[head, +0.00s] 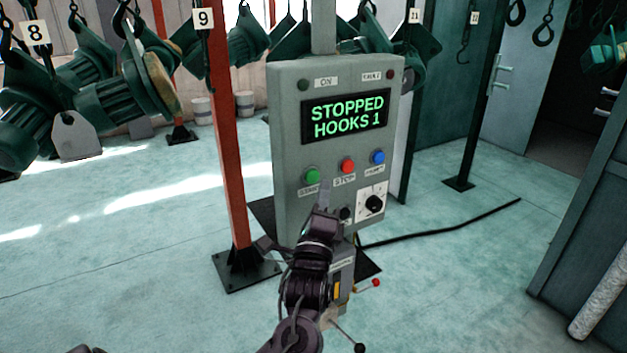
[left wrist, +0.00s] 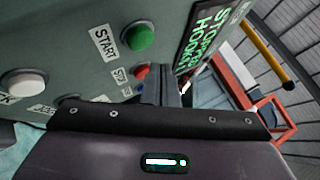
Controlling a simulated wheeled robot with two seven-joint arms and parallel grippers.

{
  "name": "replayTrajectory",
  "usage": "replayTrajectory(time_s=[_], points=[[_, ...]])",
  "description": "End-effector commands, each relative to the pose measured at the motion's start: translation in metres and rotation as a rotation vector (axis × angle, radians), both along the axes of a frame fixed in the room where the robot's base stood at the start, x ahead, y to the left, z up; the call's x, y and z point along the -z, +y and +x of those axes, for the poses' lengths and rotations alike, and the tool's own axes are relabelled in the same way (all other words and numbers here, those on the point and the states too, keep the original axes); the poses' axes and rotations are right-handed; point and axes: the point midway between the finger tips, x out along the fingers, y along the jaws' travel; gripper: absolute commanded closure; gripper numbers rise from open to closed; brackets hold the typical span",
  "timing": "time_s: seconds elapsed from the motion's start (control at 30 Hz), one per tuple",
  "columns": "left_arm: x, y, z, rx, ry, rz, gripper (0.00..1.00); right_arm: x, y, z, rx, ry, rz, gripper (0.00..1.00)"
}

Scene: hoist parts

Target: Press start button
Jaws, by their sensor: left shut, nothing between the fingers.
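The green start button (head: 311,175) is on the front of a grey control box, above a label partly hidden by my gripper. In the left wrist view the green button (left wrist: 139,38) stands beside its START label. My left gripper (head: 325,192) is shut and empty, its tip just below and right of the green button in the head view. A gap shows between the fingers (left wrist: 174,92) and the green button in the left wrist view. The display (head: 346,116) reads STOPPED, HOOKS 1. My right gripper is not in view.
A red stop button (head: 347,166), a blue button (head: 378,157) and a black rotary knob (head: 374,204) sit close by on the box. A red post (head: 229,150) stands to its left. Green hoist parts (head: 135,80) hang at the upper left. A black cable (head: 440,232) lies on the floor.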

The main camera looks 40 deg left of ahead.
Motion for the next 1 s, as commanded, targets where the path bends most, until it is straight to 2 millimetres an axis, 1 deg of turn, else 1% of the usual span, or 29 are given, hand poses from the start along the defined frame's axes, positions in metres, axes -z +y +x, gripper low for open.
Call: replayTrajectory(time_s=[0.1,0.27,1.0], points=[[-0.0015,0.0080,0.0034,0.000,-0.001,0.001,1.00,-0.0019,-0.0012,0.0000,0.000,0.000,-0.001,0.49],[-0.0011,0.0124,0.0053,0.000,-0.001,0.001,1.00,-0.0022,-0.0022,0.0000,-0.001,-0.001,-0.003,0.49],[-0.0008,0.0124,0.0051,0.000,0.000,-0.001,1.00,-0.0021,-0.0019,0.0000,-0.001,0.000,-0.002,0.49]])
